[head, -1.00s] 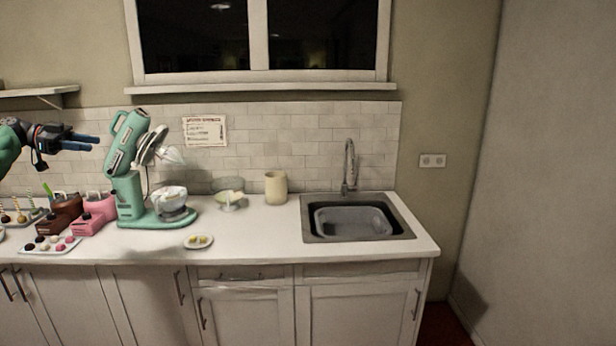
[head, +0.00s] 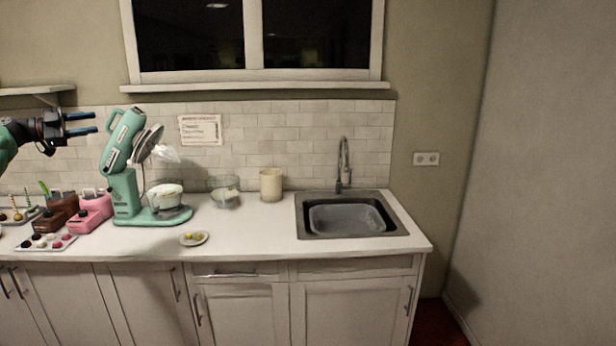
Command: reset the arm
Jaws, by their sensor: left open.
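My left gripper (head: 80,124) comes in from the left edge in the head view, dark with two blue-grey fingers pointing right. Its fingers are apart and nothing is between them. It is held in the air above the counter, left of the teal stand mixer (head: 124,170) and clear of it. My right gripper is not in view.
The mixer's head is tilted up over a bowl (head: 164,196). Pink (head: 92,212) and brown (head: 56,214) containers and a tray of sweets (head: 32,243) lie left. A small plate (head: 194,239), glass bowl (head: 224,190), cream canister (head: 271,185) and sink (head: 345,218) are right. The counter front (head: 250,235) is clear.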

